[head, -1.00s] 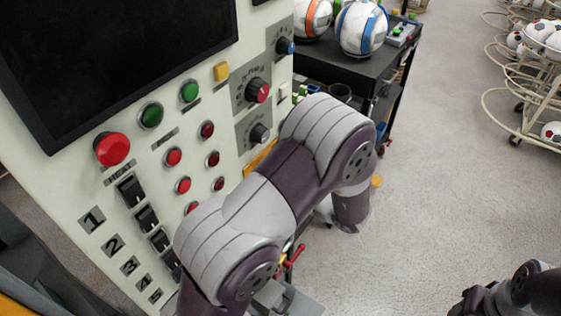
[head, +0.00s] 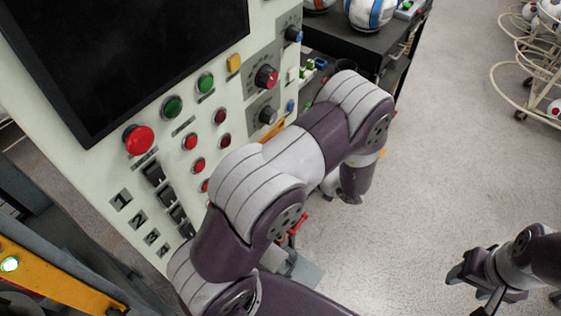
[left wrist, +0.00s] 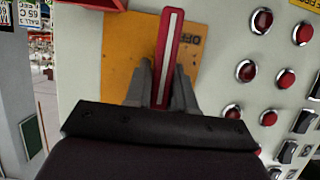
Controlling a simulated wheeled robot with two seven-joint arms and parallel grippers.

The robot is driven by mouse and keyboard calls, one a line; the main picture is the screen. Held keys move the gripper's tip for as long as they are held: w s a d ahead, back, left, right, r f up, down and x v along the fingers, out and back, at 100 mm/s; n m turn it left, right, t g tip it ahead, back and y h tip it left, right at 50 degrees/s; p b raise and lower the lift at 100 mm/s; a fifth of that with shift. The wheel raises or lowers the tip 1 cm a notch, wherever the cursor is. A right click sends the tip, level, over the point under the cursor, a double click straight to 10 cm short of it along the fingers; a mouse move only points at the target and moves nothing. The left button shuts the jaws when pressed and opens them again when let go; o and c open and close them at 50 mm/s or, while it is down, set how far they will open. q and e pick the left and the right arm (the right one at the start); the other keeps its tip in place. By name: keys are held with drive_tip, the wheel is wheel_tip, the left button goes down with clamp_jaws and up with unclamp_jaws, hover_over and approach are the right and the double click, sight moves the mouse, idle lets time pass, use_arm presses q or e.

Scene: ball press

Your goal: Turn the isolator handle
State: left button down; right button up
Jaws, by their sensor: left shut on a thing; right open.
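The isolator handle (left wrist: 168,55) is a red bar with a pale stripe down its middle. In the left wrist view it stands nearly upright in front of an orange plate (left wrist: 118,55) with dark lettering. My left gripper (left wrist: 165,80) has one finger on each side of the handle's lower part and is shut on it. In the head view my left arm hides the handle and this gripper; only an edge of an orange plate (head: 273,131) shows. My right gripper (head: 468,288) is open and empty at the lower right, over the floor, away from the panel.
The pale control panel (head: 105,165) carries a dark screen (head: 130,55), a large red button (head: 138,139), smaller buttons, knobs and switches. A black cart (head: 350,45) with balls stands behind, and a wire ball rack (head: 510,75) at far right. Grey floor (head: 430,160) is clear between.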

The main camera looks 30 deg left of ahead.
use_arm(q)
drive_tip(key=shift+s+f, duration=0.1)
drive_tip(key=c, duration=1)
unclamp_jaws()
drive_tip(key=shift+c, duration=0.2)
drive_tip(key=w+b+v, duration=0.1)
drive_tip(key=b+v, duration=0.2)
drive_tip(key=v, duration=0.9)
drive_tip(key=shift+s+d, duration=0.35)
drive_tip(key=shift+s, duration=0.15)
